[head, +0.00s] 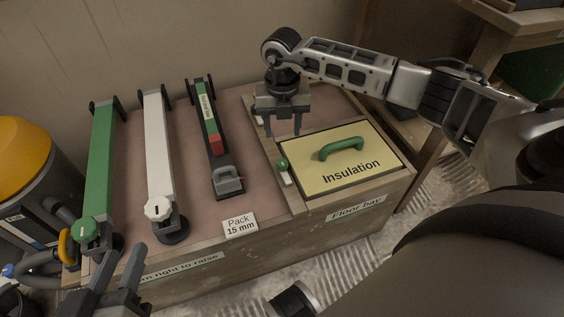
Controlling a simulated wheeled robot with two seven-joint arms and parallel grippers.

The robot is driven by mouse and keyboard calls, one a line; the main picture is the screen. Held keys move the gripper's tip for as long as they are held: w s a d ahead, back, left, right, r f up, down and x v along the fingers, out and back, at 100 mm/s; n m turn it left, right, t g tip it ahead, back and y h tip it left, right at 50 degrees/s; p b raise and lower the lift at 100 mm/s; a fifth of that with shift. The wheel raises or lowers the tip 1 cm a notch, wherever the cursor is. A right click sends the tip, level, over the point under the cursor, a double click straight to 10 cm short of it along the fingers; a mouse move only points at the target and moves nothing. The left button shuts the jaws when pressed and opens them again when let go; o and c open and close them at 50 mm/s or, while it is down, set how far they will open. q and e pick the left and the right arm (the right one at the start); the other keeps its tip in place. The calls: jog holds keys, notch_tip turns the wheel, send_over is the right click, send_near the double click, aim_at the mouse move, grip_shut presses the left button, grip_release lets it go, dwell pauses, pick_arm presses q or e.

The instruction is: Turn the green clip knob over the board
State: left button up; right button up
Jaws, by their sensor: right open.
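The green clip knob (282,163) sits on the left edge strip of the floor bay, with its pale bar (287,178) pointing toward the front. The yellow board (322,178) marked "Insulation" lies in the bay and has a green handle (341,148). My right gripper (283,133) is open and empty, fingers down, behind the green knob near the board's back left corner. I see no contact with the knob. My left gripper (122,256) is at the front left, fingers apart and empty, near the bench's front edge.
Green (101,165) and white (157,150) long bars with round knobs stand at left, beside a dark tool (216,145) with a red block. A "Pack 15 mm" card (240,225) lies in front. A yellow-topped machine (22,160) stands at far left.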

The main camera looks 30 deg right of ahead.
aim_at(282, 162)
notch_tip(282, 162, down, 11)
jog(key=b, duration=0.3)
jog(key=shift+r+b, duration=0.1)
jog(key=shift+b, duration=0.2)
jog(key=shift+f, duration=0.65)
pick_arm(q)
jog(key=shift+w+d+r+n+t+h, duration=0.15)
jog(key=shift+d+r+n+t+h, duration=0.45)
jog(key=shift+n+h, duration=0.25)
jog(key=shift+r, duration=0.1)
pick_arm(e)
jog(key=c, duration=1)
